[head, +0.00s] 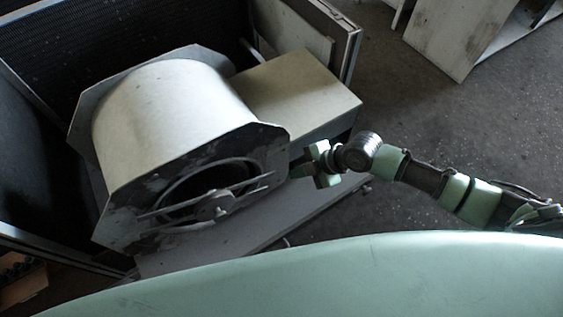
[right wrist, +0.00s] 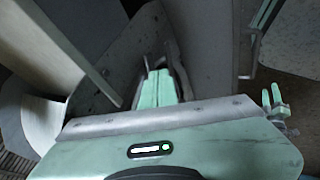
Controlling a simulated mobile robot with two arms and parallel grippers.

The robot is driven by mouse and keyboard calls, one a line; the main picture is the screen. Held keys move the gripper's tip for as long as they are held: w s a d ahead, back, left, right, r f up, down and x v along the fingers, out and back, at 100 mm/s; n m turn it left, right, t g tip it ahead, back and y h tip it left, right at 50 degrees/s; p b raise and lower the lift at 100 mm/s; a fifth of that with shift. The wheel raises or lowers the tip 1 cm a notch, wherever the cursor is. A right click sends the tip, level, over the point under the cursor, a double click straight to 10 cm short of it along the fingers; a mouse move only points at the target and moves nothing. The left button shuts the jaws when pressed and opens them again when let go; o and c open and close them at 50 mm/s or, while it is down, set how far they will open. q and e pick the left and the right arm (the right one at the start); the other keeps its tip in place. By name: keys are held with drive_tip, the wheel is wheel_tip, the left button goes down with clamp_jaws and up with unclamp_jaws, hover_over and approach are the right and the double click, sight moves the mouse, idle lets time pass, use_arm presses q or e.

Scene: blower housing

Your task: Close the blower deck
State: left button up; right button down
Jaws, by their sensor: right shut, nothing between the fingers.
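The blower (head: 165,110) is a pale drum between grey angular end plates, with a round inlet and crossbar on the near plate (head: 130,215). A pale box (head: 300,85) joins its right side. It sits on a flat light deck (head: 260,235), which sticks out of the dark open cabinet (head: 120,30). My right gripper (head: 298,168) is beside the near plate's right edge, above the deck. In the right wrist view its green fingers (right wrist: 157,88) are together and empty, close to a grey plate (right wrist: 118,65); contact is unclear. My left gripper is out of view.
The cabinet's side panel (head: 345,42) stands behind the box. A white bench-like piece (head: 470,38) is at the top right. A crate of dark items (head: 18,285) is at the bottom left. The floor (head: 440,120) right of the deck is clear.

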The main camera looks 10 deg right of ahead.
sight(271, 168)
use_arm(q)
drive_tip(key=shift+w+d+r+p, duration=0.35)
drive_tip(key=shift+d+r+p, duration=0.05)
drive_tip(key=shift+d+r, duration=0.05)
use_arm(e)
drive_tip(key=w+a+f, duration=0.2)
drive_tip(key=w, duration=0.1)
drive_tip(key=w+a+f, duration=0.1)
drive_tip(key=w, duration=0.1)
drive_tip(key=shift+w+a+f, duration=0.15)
drive_tip(key=shift+f, duration=0.05)
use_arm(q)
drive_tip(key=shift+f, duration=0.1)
use_arm(e)
drive_tip(key=shift+w, duration=0.1)
